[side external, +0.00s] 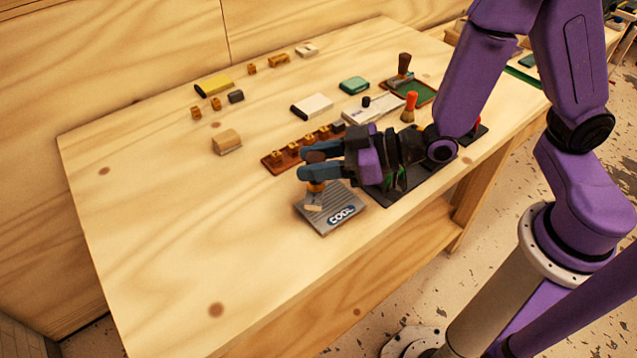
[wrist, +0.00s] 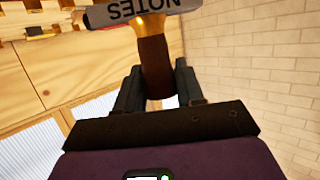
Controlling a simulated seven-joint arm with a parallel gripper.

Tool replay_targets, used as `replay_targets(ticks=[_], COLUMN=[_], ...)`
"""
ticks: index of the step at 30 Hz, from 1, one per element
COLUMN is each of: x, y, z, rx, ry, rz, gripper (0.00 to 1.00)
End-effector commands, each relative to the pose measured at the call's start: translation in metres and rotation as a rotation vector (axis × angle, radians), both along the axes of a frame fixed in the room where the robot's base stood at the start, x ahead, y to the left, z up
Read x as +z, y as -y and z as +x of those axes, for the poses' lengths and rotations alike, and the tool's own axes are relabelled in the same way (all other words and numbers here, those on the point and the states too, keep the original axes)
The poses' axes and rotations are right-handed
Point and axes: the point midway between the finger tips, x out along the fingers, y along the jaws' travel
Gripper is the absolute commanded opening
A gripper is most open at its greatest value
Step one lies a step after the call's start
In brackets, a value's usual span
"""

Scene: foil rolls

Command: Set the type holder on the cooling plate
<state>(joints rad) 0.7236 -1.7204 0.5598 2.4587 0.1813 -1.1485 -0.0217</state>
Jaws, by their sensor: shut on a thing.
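My gripper (side external: 314,163) is shut on the brown handle of the type holder. In the wrist view, the handle (wrist: 155,65) sits between my gripper's fingers (wrist: 157,85), with a brass collar and a grey head lettered NOTES beyond it. In the side view, the holder's brass and pale lower end (side external: 314,202) shows below the fingers, over the left part of the cooling plate. The cooling plate (side external: 326,222) is a grey ribbed slab with a COOL label near the table's front edge. I cannot tell whether the holder touches it.
A brown rack (side external: 272,163) with several brass pieces lies just behind my gripper. A wooden block (side external: 227,141) stands to the left. The left front table is clear.

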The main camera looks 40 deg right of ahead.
Motion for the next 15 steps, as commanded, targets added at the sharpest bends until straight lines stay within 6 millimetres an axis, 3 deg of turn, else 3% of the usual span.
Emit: replay_targets(ticks=[15], x=[-0.040], y=[0.000], z=[0.001], rx=[-0.002], ry=[0.002], rz=[0.001], gripper=[0.00])
